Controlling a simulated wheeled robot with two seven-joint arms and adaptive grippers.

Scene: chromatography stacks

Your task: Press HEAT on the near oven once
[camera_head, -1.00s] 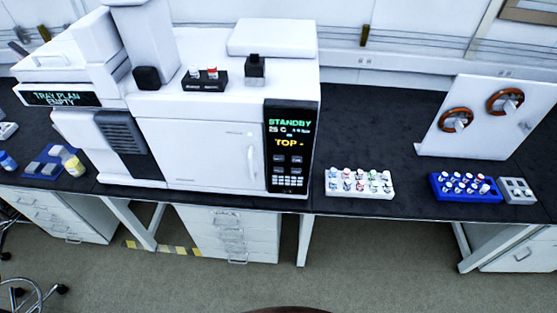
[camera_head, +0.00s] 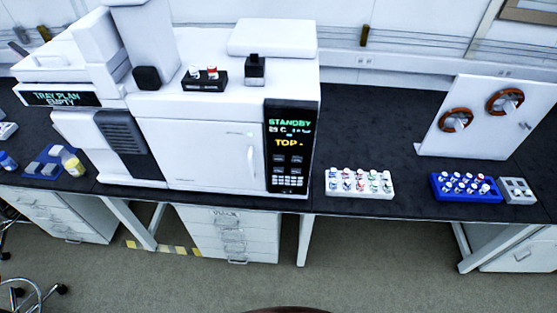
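The near oven (camera_head: 205,150) is a white instrument with a closed front door and a vertical handle, standing on the dark bench. Its black control panel (camera_head: 289,148) is on the right of the front. The display reads STANDBY in green, a temperature line that looks like 25 C, and TOP in yellow. Several dark buttons (camera_head: 288,162) and a small keypad (camera_head: 287,181) sit below the display. The button labels are too small to read, so I cannot tell which is HEAT. Neither of my grippers shows in the head view.
A white vial rack (camera_head: 360,194) stands right of the oven, with a blue vial rack (camera_head: 440,195) and a grey block (camera_head: 517,198) further right. A white panel with two brown rings (camera_head: 475,140) stands behind them. A display (camera_head: 60,98) at left reads TRAY PLAN EMPTY.

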